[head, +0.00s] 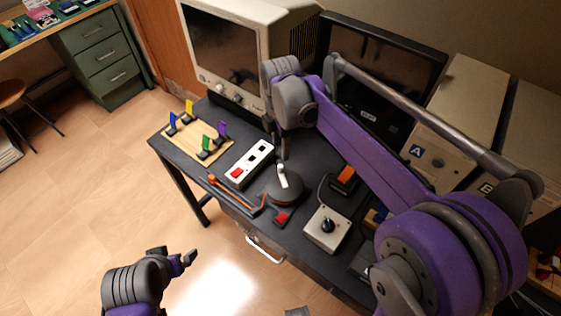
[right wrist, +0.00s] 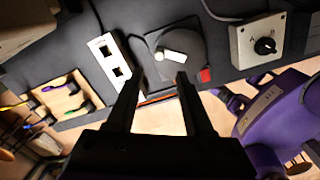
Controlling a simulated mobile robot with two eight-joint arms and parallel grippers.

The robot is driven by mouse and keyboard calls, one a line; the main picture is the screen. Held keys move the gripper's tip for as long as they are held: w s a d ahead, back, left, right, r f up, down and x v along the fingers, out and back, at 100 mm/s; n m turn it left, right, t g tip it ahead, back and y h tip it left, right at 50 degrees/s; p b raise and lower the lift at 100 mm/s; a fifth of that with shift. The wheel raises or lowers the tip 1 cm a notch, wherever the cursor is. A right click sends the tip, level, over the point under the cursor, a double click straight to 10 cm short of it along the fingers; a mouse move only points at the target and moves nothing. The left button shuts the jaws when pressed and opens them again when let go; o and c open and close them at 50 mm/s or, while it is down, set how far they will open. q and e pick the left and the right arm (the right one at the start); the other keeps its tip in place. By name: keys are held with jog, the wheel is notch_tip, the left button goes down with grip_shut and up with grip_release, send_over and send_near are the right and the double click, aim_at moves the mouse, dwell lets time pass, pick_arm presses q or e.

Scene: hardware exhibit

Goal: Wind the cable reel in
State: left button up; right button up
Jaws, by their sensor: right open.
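The cable reel (head: 286,192) is a dark round disc lying on the dark table, with a pale crank handle (head: 282,176) on top. In the right wrist view the reel (right wrist: 188,42) lies beyond my fingertips, and its pale handle (right wrist: 174,55) shows near the gap between them. My right gripper (head: 283,150) points down just above the handle; its two fingers (right wrist: 158,82) are apart with nothing between them. A small red piece (head: 283,217) lies beside the reel. My left gripper (head: 176,256) is over the floor, away from the table; its jaw opening is unclear.
A white box with a red switch (head: 250,163) is left of the reel. An orange-handled tool (head: 233,190) lies at the front edge. A wooden board (head: 190,148) with coloured levers, a monitor (head: 228,50) and a dark screen (head: 375,70) stand around.

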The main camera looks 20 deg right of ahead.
aim_at(281, 166)
notch_tip(281, 166, down, 9)
jog(key=shift+r, duration=0.2)
grip_shut()
dwell(0.3)
